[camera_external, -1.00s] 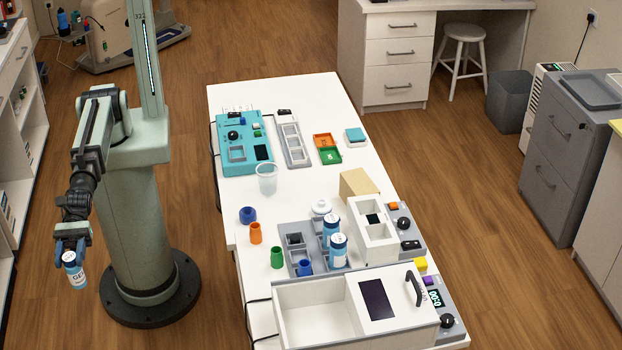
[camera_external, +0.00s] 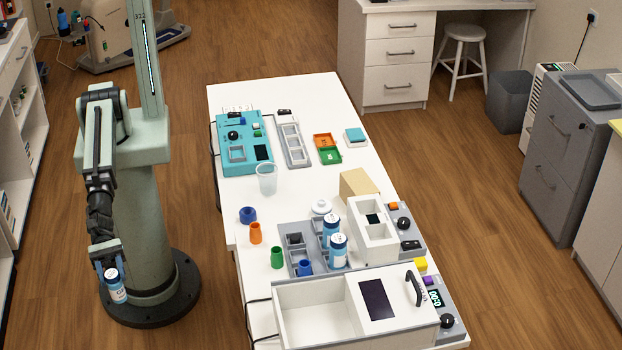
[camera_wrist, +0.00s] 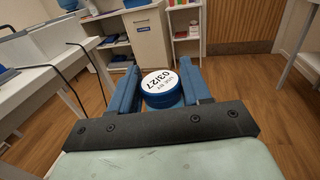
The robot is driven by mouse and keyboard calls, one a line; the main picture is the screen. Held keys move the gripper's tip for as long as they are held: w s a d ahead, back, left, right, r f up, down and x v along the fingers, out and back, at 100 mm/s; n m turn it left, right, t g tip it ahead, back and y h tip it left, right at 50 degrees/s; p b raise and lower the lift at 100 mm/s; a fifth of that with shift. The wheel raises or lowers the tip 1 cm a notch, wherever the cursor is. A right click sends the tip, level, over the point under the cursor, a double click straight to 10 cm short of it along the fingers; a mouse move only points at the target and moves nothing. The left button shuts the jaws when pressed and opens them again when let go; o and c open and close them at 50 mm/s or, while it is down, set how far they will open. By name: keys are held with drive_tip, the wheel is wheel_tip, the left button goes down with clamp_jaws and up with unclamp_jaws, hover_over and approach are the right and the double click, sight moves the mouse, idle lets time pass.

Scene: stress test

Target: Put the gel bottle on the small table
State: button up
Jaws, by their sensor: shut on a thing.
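The gel bottle (camera_external: 117,291) is white and blue with a round cap. My gripper (camera_external: 111,268) is shut on its upper part and holds it upright or slightly tilted, beside my base and left of the long white table. A white table with a leg (camera_wrist: 311,60) shows at the right edge of the wrist view. I cannot tell whether it is the small table.
The long white table (camera_external: 212,95) carries trays, devices, a clear cup (camera_external: 267,179) and two similar blue-and-white bottles (camera_external: 338,251). Cables hang from its near side. A shelf unit (camera_external: 30,125) stands at the left. Open wooden floor lies between shelf and table.

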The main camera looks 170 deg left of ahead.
drive_tip(key=w+a+r+n+g+y, duration=0.1)
drive_tip(key=a+r+n+y, duration=0.3)
drive_tip(key=a, duration=0.7)
drive_tip(key=w+a+r+g+y, duration=0.1)
drive_tip(key=a+r, duration=0.6)
drive_tip(key=a, duration=0.5)
drive_tip(key=w+a+r+n+g+y, duration=0.25)
drive_tip(key=a+r, duration=0.25)
drive_tip(key=a, duration=0.6)
drive_tip(key=a+r+y, duration=0.1)
drive_tip(key=a+y, duration=0.1)
drive_tip(key=a, duration=0.3)
drive_tip(key=shift+h, duration=0.25)
drive_tip(key=shift+w+d+f, duration=0.1)
drive_tip(key=shift+w+f, duration=0.05)
drive_tip(key=shift+f, duration=2.35)
drive_tip(key=shift+w+f, duration=0.15)
drive_tip(key=shift+f, duration=2.35)
drive_tip(key=o, duration=1.1)
drive_tip(key=shift+f, duration=0.15)
